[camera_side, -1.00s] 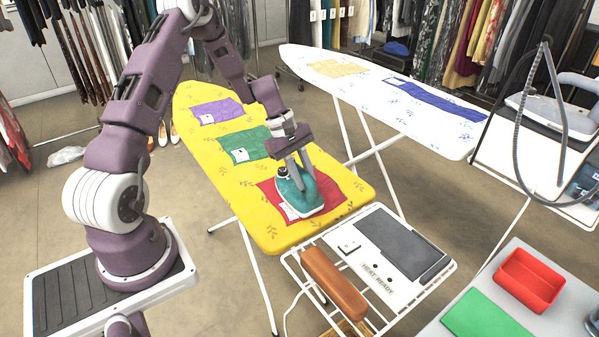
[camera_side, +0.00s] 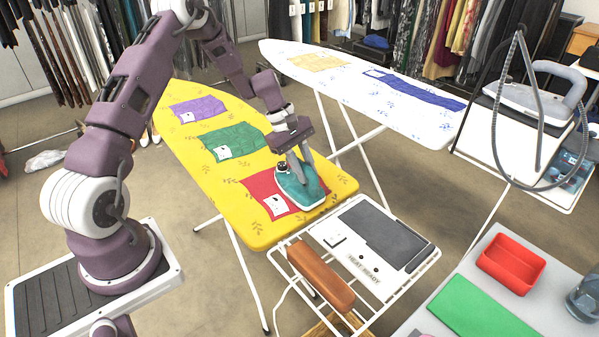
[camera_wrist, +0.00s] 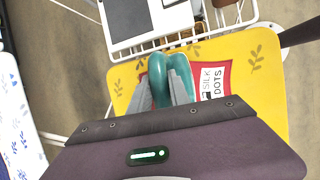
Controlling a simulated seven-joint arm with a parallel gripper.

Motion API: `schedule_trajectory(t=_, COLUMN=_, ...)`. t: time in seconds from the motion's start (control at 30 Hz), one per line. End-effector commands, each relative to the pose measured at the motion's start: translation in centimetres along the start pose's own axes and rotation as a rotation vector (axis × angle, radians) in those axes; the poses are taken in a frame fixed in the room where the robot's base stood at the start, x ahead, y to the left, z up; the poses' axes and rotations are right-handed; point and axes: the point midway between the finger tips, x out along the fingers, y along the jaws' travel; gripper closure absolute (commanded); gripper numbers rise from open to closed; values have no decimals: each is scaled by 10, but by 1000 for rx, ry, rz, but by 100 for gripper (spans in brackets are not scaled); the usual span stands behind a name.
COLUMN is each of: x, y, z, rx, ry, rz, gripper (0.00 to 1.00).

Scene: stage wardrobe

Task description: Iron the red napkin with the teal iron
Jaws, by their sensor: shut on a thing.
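The teal iron (camera_side: 301,187) stands on the red napkin (camera_side: 262,190) near the front end of the yellow ironing board (camera_side: 262,232). My gripper (camera_side: 292,167) is shut on the iron from above. In the wrist view, the teal iron (camera_wrist: 168,75) sits between the two grey fingers of my gripper (camera_wrist: 172,88). The iron covers part of the red napkin (camera_wrist: 230,82). A white label reading "SILK DOTS" (camera_wrist: 213,83) shows beside it. Whether the soleplate touches the cloth is hard to tell.
A green cloth (camera_side: 232,141) and a purple cloth (camera_side: 198,109) lie farther up the board. A wire stand with a grey pad (camera_side: 383,233) marked "HEAT READY" and a brown roll (camera_side: 320,276) stands in front. A white board (camera_side: 345,95) is behind; a grey iron (camera_side: 530,100) is right.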

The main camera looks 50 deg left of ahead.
Motion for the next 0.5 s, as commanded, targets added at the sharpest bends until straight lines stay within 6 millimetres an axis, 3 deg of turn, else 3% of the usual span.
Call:
schedule_trajectory(t=0.2, x=3, y=13, z=-2, rx=1, ry=2, rz=-1, gripper=100)
schedule_trajectory(t=0.5, x=-5, y=12, z=-21, rx=-2, ry=2, rz=-1, gripper=100)
